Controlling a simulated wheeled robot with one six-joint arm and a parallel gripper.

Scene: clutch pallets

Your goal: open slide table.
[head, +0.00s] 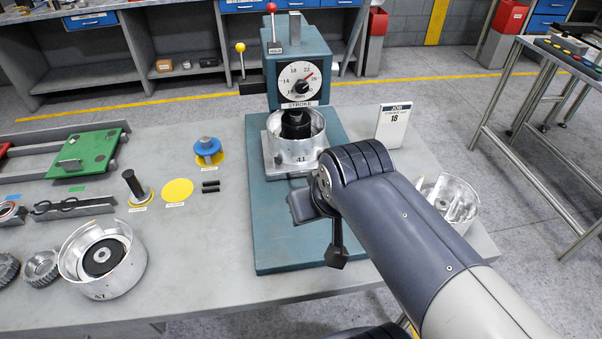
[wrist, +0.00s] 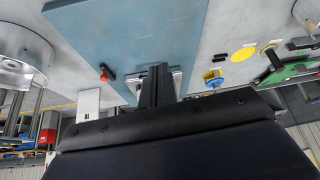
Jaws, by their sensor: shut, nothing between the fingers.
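A teal press (head: 297,70) with a dial stands on a teal base plate (head: 290,235). A metal drum marked 41 (head: 300,150) sits under the press head on a pale metal slide plate (head: 272,168), which I take to be the slide table. My gripper (head: 337,258) is shut and empty, pointing down over the right front of the base plate. It is in front of the drum, apart from it in the picture. In the wrist view, the dark fingers (wrist: 157,85) are together over the teal base (wrist: 130,35). My arm hides part of the right side.
A job card reading 18 (head: 394,122) stands right of the press. An open drum (head: 450,200) lies behind my arm. The front of the base is clear.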

